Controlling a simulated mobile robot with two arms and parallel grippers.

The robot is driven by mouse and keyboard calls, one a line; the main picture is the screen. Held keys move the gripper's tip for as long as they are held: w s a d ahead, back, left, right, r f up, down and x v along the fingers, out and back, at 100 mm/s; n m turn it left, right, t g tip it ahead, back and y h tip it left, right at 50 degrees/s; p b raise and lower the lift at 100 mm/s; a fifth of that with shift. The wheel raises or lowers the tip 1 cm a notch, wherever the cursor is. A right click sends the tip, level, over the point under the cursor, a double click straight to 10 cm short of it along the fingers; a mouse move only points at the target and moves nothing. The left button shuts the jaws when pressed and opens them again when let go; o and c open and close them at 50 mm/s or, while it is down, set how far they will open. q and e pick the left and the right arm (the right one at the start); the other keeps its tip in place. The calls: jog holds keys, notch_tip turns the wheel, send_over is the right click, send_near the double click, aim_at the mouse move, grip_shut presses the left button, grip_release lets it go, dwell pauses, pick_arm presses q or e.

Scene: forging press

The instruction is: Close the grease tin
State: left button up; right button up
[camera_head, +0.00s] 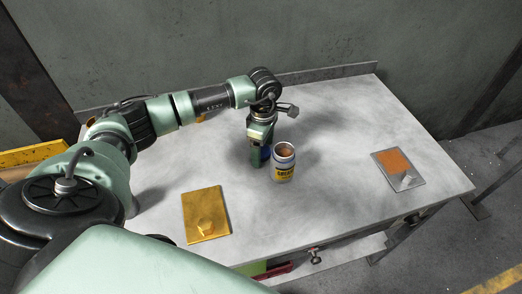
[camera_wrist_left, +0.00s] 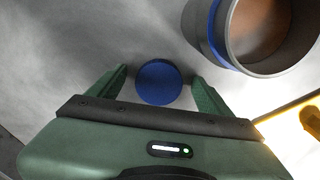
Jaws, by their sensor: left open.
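The grease tin (camera_head: 284,163) stands upright and open on the grey table, with brown grease showing inside. In the left wrist view the tin (camera_wrist_left: 217,30) is at the upper right, cut by the frame edge. A round blue lid (camera_wrist_left: 158,83) lies between the two fingers of my left gripper (camera_wrist_left: 158,90). The lid also shows partly in the head view (camera_head: 265,153), just left of the tin. My left gripper (camera_head: 259,158) points down beside the tin, open around the lid. Whether the fingers touch the lid is unclear. My right gripper is not in view.
The grey table (camera_head: 330,110) has a yellow plate (camera_head: 196,222) with a small yellow object at front left. A grey tray (camera_head: 417,180) with an orange patch and a small metal piece lies at right. The table's back is clear.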

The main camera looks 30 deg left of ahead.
aim_at(263, 151)
pick_arm(q)
jog(key=c, duration=1.5)
jog(key=shift+c, duration=0.3)
jog(key=shift+r, duration=0.2)
notch_tip(263, 151, up, 20)
jog(key=b, duration=0.2)
jog(key=shift+f, duration=0.15)
